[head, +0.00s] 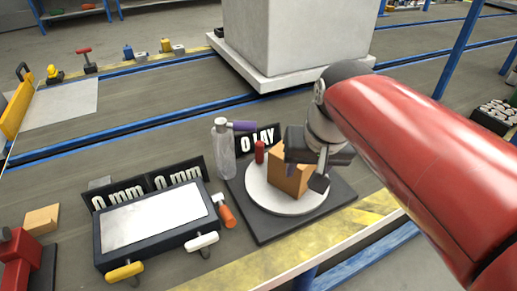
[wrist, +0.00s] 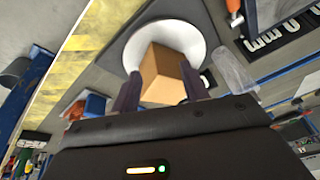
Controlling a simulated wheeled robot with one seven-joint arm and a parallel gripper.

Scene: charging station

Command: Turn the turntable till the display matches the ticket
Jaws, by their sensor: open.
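The turntable, a white round disc (head: 258,197) on a dark square base (head: 262,228), stands at the right of the work surface; its disc (wrist: 197,38) also shows in the wrist view. A tan box (head: 283,177) stands on the disc; it shows between my fingers in the wrist view (wrist: 160,72). A small red upright piece (head: 259,152) is beside it. My gripper (head: 306,165) is open at the box, its fingers apart on either side; contact cannot be told. I cannot identify the ticket.
A clear bottle (head: 222,152) and a purple-handled tool (head: 243,126) are close behind the turntable. A red-orange-handled tool (head: 226,214) lies left of it. A dark-framed white panel (head: 155,218) stands before two "0 mm" signs (head: 178,178). A large pale block (head: 295,40) is behind.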

